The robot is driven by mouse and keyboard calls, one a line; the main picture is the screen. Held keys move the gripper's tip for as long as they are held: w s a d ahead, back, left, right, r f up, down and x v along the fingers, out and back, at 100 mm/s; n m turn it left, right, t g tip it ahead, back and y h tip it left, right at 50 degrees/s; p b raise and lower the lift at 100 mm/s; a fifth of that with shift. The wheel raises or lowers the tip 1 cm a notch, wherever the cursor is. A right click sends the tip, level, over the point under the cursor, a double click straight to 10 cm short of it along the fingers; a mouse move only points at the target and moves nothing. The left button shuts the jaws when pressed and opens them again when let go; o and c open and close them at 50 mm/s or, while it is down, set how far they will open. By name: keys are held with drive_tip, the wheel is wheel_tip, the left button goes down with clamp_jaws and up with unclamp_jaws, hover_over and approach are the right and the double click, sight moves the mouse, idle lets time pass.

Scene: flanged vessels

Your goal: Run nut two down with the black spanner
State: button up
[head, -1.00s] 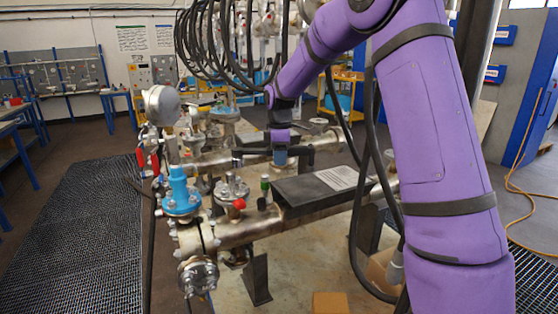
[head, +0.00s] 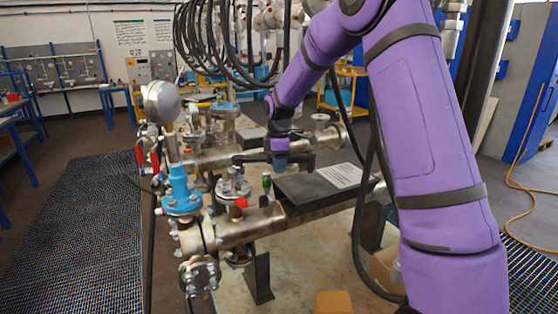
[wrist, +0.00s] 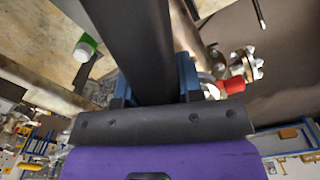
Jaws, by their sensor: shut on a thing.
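My gripper (head: 279,162) is shut on the black spanner (head: 251,158), which lies roughly level across the fingers. In the wrist view the spanner (wrist: 140,45) is a wide dark bar running up from between the two blue fingers (wrist: 153,84). A metal flange with studs (wrist: 245,66) shows to its right there. The nuts are too small to tell apart, and I cannot tell whether the spanner touches one.
A blue valve (head: 181,192) and a round gauge (head: 161,102) stand left of the small flange. A dark box with a label (head: 320,184) lies to the right.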

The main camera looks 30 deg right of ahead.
drive_tip(key=shift+f, duration=1.2)
idle(0.3)
